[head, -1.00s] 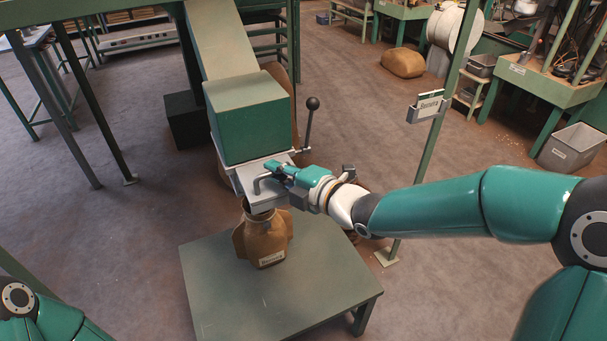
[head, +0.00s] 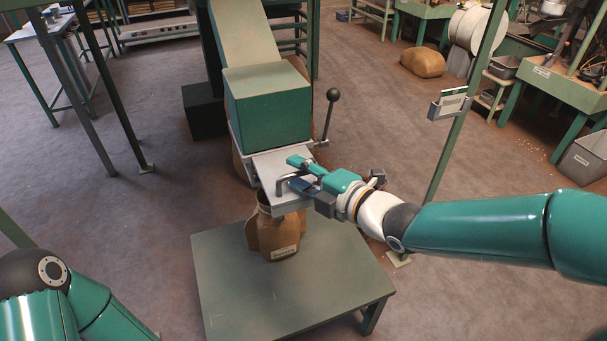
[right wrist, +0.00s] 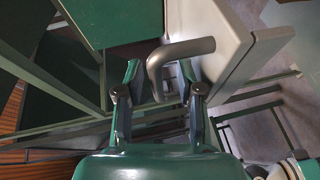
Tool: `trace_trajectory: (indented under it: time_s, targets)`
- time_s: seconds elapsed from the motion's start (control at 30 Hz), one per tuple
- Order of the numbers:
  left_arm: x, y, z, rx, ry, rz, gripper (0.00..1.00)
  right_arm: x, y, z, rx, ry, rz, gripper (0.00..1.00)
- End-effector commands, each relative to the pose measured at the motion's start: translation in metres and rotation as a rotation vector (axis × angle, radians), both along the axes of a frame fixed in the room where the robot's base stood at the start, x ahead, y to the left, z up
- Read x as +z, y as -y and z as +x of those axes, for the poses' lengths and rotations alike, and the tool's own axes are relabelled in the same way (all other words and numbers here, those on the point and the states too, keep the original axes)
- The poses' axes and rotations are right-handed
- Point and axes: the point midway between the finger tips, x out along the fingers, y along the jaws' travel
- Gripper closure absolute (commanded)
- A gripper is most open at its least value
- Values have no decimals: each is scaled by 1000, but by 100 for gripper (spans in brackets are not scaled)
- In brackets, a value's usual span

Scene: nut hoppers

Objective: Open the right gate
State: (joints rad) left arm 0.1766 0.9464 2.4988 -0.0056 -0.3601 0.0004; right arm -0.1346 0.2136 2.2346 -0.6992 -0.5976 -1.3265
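The gate (head: 268,167) is a grey metal plate with a bent bar handle (head: 281,189), sticking out under a green hopper box (head: 268,108). In the right wrist view the handle (right wrist: 182,50) reaches down between the fingers of my right gripper (right wrist: 160,85). Those fingers are apart, with gaps beside the bar, so the gripper is open around the handle. In the head view my right gripper (head: 293,173) lies over the plate. A brown labelled sack (head: 278,237) stands below the gate. My left arm shows at the lower left, but its gripper is out of view.
A lever with a black ball knob (head: 333,95) stands beside the hopper. A low green table (head: 235,290) carries the sack. A green post (head: 462,120) with a sign holder (head: 450,106) rises beyond my right forearm. Floor left of the table is clear.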

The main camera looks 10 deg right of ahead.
Motion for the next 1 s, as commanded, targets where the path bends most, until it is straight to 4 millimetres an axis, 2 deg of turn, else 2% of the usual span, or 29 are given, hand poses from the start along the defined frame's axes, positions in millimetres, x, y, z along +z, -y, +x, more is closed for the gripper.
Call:
trace_trajectory:
  time_s: [0.27,0.7,1.0]
  targets:
    - [1,0,0,0,0,0,60,5,12,-15,-3,3,1,63]
    - [1,0,0,0,0,0,60,18,59,-81,-3,2,0,63]
    - [0,0,0,0,0,0,60,20,68,-96,1,-1,0,63]
